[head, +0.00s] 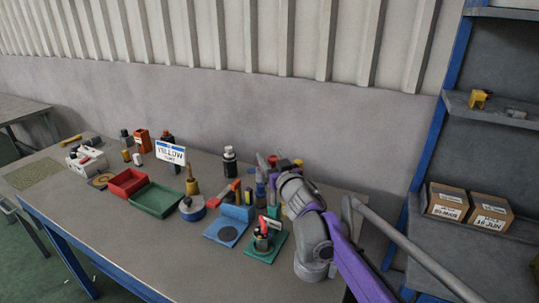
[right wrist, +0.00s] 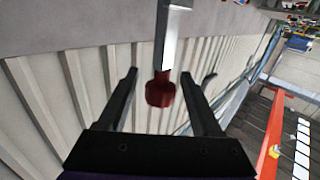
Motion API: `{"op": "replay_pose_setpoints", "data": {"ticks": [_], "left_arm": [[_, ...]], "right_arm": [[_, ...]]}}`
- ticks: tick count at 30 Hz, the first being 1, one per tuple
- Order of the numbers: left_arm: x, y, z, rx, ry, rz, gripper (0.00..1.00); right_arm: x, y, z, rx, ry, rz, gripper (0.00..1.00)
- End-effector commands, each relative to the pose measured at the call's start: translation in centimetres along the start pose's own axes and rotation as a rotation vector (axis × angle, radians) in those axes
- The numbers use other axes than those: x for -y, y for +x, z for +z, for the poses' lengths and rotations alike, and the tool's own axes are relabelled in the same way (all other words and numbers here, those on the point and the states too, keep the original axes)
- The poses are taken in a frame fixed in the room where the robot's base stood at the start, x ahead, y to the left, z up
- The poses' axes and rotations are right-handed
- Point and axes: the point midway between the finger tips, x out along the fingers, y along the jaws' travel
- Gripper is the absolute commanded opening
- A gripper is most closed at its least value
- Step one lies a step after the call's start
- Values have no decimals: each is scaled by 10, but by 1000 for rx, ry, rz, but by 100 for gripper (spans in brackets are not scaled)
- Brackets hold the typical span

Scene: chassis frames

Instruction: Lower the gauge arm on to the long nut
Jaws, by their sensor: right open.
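My right gripper (head: 266,168) reaches over the back of the bench near a cluster of small items, partly hidden by my own arm. In the right wrist view, its two black fingers (right wrist: 162,85) are apart. A pale metal bar with a dark red knob (right wrist: 160,92) shows between them, and I see no finger touching it. I cannot tell whether this is the gauge arm. On a green pad (head: 259,257) stands a small dark fixture with a red upright piece (head: 272,222). I cannot make out the long nut. My left gripper is not in view.
A blue pad with a block (head: 228,236) lies left of the green pad. A red tray (head: 127,183), green tray (head: 157,200) and white box (head: 86,160) sit further left. A sign (head: 170,152) and black bottle (head: 229,162) stand behind. Boxes (head: 447,202) sit on the right shelf.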

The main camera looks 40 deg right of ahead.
Motion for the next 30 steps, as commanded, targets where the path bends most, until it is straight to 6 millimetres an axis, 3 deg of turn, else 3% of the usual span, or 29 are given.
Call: {"op": "replay_pose_setpoints", "data": {"ticks": [5, 14, 25, 30], "left_arm": [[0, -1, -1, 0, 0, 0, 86], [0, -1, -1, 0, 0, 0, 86], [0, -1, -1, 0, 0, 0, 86], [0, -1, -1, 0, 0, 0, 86]], "right_arm": [[0, 14, 0, 1, -1, 0, 66], [0, 16, 0, 1, -1, 0, 66], [0, 16, 0, 1, -1, 0, 1], [0, 16, 0, 0, -1, 0, 0]]}}
